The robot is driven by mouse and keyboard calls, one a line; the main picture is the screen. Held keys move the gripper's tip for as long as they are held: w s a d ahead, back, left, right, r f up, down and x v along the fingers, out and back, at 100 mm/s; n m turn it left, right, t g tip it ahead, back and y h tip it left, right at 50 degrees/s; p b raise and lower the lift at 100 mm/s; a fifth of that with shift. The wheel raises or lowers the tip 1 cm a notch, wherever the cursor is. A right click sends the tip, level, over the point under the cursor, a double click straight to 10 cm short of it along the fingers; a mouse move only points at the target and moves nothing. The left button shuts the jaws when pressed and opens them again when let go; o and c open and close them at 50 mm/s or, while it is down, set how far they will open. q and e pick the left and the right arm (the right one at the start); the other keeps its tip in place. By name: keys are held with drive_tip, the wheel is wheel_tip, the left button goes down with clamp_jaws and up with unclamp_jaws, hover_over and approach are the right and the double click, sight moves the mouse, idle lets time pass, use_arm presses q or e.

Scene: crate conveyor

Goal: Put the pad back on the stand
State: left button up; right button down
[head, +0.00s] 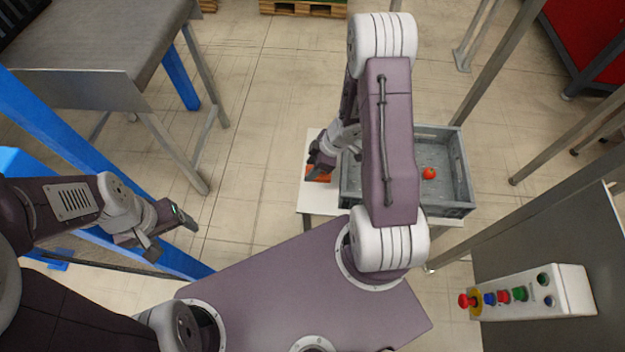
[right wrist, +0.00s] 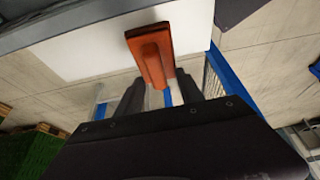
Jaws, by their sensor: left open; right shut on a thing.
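The pad (right wrist: 152,38) is an orange-red block with a raised handle. In the right wrist view its near end lies between the fingers of my right gripper (right wrist: 160,92), which is shut on it. In the head view part of the pad (head: 318,174) shows under my right gripper (head: 322,164), over the left part of the white stand (head: 322,203). The white surface also shows in the right wrist view (right wrist: 90,55). I cannot tell whether the pad touches it. My left gripper (head: 170,232) is open and empty at the left, beside the blue beam.
A grey crate (head: 466,178) with a round red object (head: 429,173) stands on the white stand, right of the pad, partly hidden by my right arm. A button panel (head: 540,291) is at the lower right. A grey conveyor (head: 90,60) is at the upper left.

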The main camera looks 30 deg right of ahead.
wheel_tip(320, 180, down, 2)
drive_tip(key=shift+w+f, duration=0.1)
drive_tip(key=shift+w+d+f, duration=0.1)
wheel_tip(320, 180, down, 4)
drive_tip(key=b, duration=0.3)
drive_tip(key=shift+r, duration=0.3)
drive_tip(key=shift+f, duration=0.15)
use_arm(q)
wheel_tip(320, 180, down, 4)
drive_tip(key=shift+w+d+r, duration=0.1)
drive_tip(key=shift+w, duration=0.05)
use_arm(e)
drive_tip(key=c, duration=0.7)
unclamp_jaws()
drive_tip(key=shift+c, duration=0.2)
